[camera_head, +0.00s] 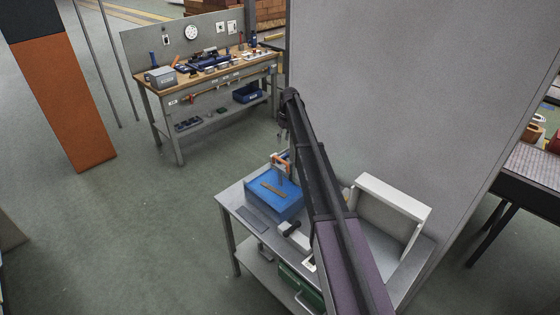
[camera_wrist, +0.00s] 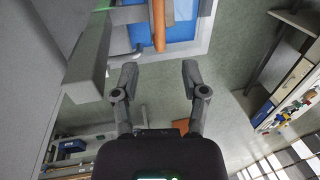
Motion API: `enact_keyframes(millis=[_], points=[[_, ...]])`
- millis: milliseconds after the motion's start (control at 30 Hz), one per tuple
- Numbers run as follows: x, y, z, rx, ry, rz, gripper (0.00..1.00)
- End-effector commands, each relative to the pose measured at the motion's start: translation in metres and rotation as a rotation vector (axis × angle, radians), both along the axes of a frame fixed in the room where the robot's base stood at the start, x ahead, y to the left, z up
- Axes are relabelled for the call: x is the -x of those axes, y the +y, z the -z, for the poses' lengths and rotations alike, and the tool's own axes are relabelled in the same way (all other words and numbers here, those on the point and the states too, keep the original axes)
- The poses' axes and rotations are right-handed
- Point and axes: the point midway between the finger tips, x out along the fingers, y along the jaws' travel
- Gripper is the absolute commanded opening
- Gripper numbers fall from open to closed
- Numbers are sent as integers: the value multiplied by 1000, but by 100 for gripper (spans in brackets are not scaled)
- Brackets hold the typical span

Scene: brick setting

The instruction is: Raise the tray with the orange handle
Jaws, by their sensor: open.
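In the wrist view, the blue surface (camera_wrist: 187,10) and an orange bar (camera_wrist: 158,24) show at the top, beyond the fingertips. My gripper (camera_wrist: 160,75) is open with nothing between its fingers. In the head view my gripper is small and dark at the arm's far end, apart from the tray.
A white frame (camera_head: 395,193) stands on the right of the grey table (camera_head: 232,200), beside a tall grey panel (camera_head: 400,90). A green drawer or box (camera_head: 300,286) is below. A cluttered workbench (camera_head: 215,75) stands at the back left. The floor at left is open.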

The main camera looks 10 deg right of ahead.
Motion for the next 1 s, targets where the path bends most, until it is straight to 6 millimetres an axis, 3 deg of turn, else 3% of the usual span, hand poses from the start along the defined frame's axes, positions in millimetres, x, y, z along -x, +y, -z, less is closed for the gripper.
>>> enact_keyframes(millis=[1000], points=[[9,13,80,0,0,0,57]])
